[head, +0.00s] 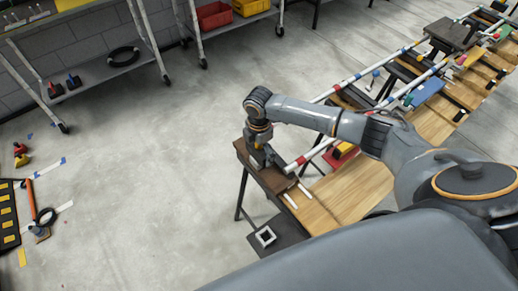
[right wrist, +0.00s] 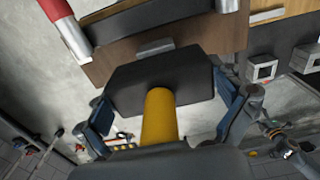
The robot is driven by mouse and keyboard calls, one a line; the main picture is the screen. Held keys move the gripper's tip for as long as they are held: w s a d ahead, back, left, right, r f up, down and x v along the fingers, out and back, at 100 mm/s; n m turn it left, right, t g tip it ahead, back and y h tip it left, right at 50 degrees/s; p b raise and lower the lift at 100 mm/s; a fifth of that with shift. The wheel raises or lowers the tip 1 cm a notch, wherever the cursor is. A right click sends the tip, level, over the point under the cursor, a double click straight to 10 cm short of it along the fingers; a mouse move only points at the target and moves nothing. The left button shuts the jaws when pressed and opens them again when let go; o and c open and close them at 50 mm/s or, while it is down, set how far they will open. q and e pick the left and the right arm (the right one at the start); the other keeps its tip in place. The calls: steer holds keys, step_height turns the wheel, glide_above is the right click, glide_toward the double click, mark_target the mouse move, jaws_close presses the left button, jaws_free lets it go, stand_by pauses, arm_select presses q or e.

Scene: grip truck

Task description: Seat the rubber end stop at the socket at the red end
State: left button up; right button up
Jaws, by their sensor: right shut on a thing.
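The rubber end stop (right wrist: 150,80) is a black block with a yellow round stem (right wrist: 158,118), large in the right wrist view. My right gripper (right wrist: 172,98) is shut on it, its fingers at either side. In the head view my right gripper (head: 258,143) points down over the near end of the track, where the end stop is hard to make out. The brown end board (right wrist: 115,68) lies just beyond the block, with a small grey metal piece (right wrist: 155,46) at its edge. Red-banded rail ends (head: 291,167) are close by. I cannot tell whether the block touches the board. The socket itself is not clearly visible.
The long wooden bench (head: 350,190) carries white rails with coloured bands toward the back right. Wheeled shelves (head: 95,68) stand at the back left.

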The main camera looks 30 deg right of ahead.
steer(key=shift+f, duration=0.3)
steer(key=o, duration=0.6)
step_height(320, 180, up, 12)
steer(key=shift+r, duration=0.1)
stand_by(0.3)
stand_by(0.5)
